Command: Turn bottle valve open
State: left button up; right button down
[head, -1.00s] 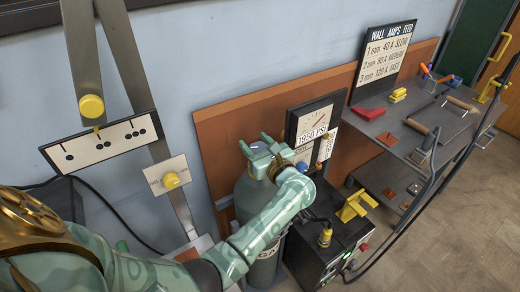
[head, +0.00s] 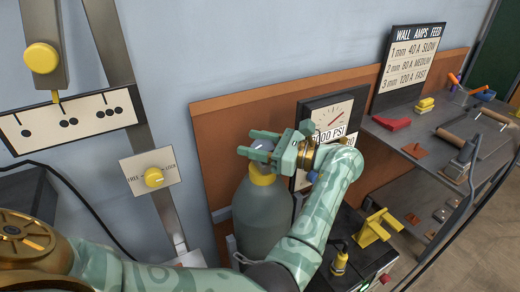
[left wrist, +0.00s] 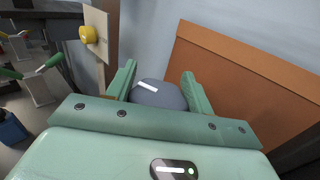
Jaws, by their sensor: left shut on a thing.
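The grey-green gas bottle (head: 265,212) stands against the orange wall panel, with a yellow collar (head: 262,174) at its neck. Its blue-grey valve knob (head: 262,146) sits on top, between the fingers of my left gripper (head: 262,147). In the left wrist view the round knob (left wrist: 160,97) shows a white mark line, slanting down to the right. My left gripper (left wrist: 158,88) is shut on the knob, one finger on each side. The pressure gauge (head: 328,122) behind is partly hidden by my wrist; its sign ends in "000 PSI". My right gripper is not in view.
A FREE/LOCK plate with a yellow knob (head: 154,177) is left of the bottle. A yellow bracket (head: 376,228) stands on the dark machine at right. A grey bench (head: 425,135) holds tools further right. Open floor lies at far right.

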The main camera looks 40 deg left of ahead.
pick_arm(q)
jog(key=shift+r+g, duration=0.1)
jog(key=shift+g, duration=0.2)
jog(key=o, duration=1)
jog(key=shift+c, duration=0.2)
